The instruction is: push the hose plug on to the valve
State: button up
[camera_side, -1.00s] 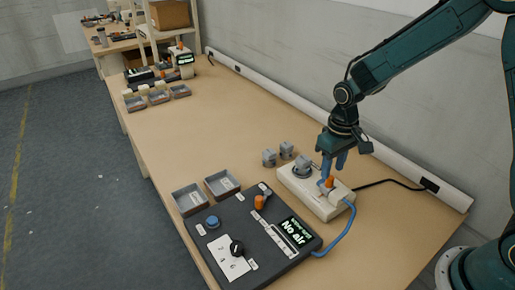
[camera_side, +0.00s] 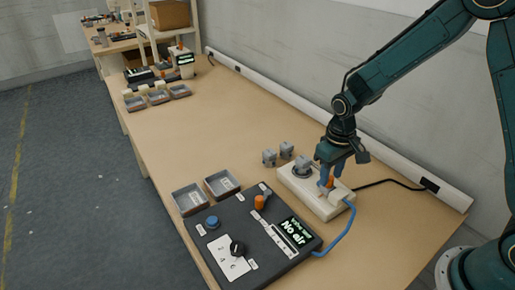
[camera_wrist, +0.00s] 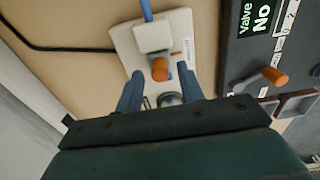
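A cream base plate (camera_side: 299,187) lies on the bench. A blue hose (camera_side: 346,228) runs from the dark panel to a pale block (camera_side: 340,196) at the plate's near end. It also enters that block (camera_wrist: 152,37) in the wrist view. An orange knob (camera_wrist: 160,68) stands beside the block; I cannot tell whether it belongs to the plug or the valve. My gripper (camera_side: 326,181) is low over the plate. In the wrist view its blue fingers (camera_wrist: 160,72) are apart on either side of the orange knob, with gaps showing. The plug-to-valve joint is not clear.
The dark panel (camera_side: 222,258) has a "No air" display (camera_side: 293,230) and an orange lever (camera_side: 260,202). Two grey trays (camera_side: 188,199) sit behind it. Grey blocks (camera_side: 269,157) stand near the plate's far end. A black cable (camera_side: 390,182) runs to the wall.

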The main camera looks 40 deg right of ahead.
jog(key=shift+f, duration=1.1)
jog(key=shift+c, duration=0.5)
jog(key=c, duration=0.4)
jog(key=shift+w, duration=2.45)
